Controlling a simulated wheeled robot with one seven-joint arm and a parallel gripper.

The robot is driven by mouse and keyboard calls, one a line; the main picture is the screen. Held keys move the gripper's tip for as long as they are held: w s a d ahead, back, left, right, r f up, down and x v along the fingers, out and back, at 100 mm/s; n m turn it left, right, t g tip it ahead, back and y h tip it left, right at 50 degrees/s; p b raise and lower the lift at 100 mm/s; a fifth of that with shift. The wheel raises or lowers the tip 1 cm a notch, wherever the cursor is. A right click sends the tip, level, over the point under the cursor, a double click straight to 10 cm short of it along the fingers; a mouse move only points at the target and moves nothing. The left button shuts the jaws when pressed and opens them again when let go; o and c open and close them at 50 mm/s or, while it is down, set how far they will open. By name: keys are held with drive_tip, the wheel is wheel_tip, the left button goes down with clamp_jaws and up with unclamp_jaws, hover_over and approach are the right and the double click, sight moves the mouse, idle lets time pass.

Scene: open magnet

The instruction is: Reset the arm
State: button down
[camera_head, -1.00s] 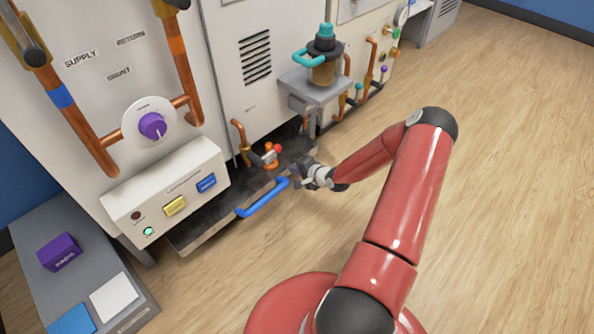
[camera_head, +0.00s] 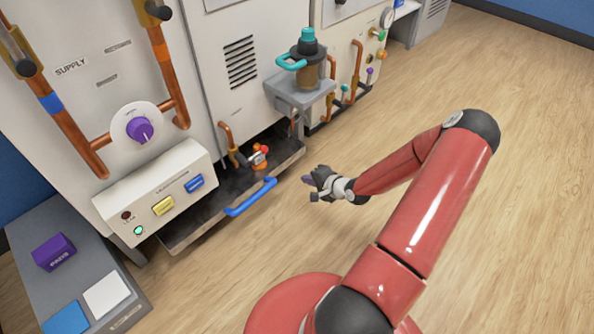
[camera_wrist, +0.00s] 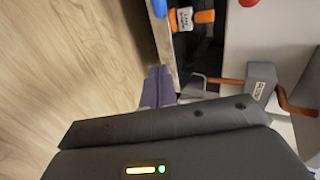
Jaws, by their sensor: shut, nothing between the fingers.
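My red arm (camera_head: 432,205) reaches from the lower middle of the head view toward the cabinets. My gripper (camera_head: 308,180) is over the wooden floor, to the right of the blue handle (camera_head: 250,197) and apart from it. Its fingers are shut and empty. In the wrist view the closed purple-grey fingertips (camera_wrist: 159,86) show against the floor and the edge of the dark tray.
A control box (camera_head: 160,190) with yellow and blue buttons and a lit green lamp is at left. A teal-handled container (camera_head: 305,68) stands on a grey shelf (camera_head: 300,95). A grey bench (camera_head: 85,265) holds a purple box (camera_head: 54,252). Floor at right (camera_head: 520,190) is clear.

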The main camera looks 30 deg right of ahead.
drive_tip(key=shift+s+r, duration=0.1)
drive_tip(key=shift+s, duration=0.1)
drive_tip(key=s+a+r+n+g+h+p, duration=0.25)
drive_tip(key=r+n, duration=0.25)
drive_tip(key=r, duration=0.9)
drive_tip(key=s+a+r+n+g+h+p, duration=0.1)
drive_tip(key=s+r+n+g+h+p, duration=0.25)
drive_tip(key=r, duration=1.05)
drive_tip(key=s+a+r+n+y+p, duration=0.1)
drive_tip(key=s+a+r+n, duration=0.1)
drive_tip(key=s+a+r, duration=0.5)
drive_tip(key=s+a+r+n+p, duration=0.2)
drive_tip(key=s+a+r, duration=0.5)
drive_tip(key=s+r, duration=0.4)
drive_tip(key=shift+s+a+r+n+y, duration=0.2)
drive_tip(key=shift+r+n+y, duration=0.2)
drive_tip(key=shift+n, duration=0.35)
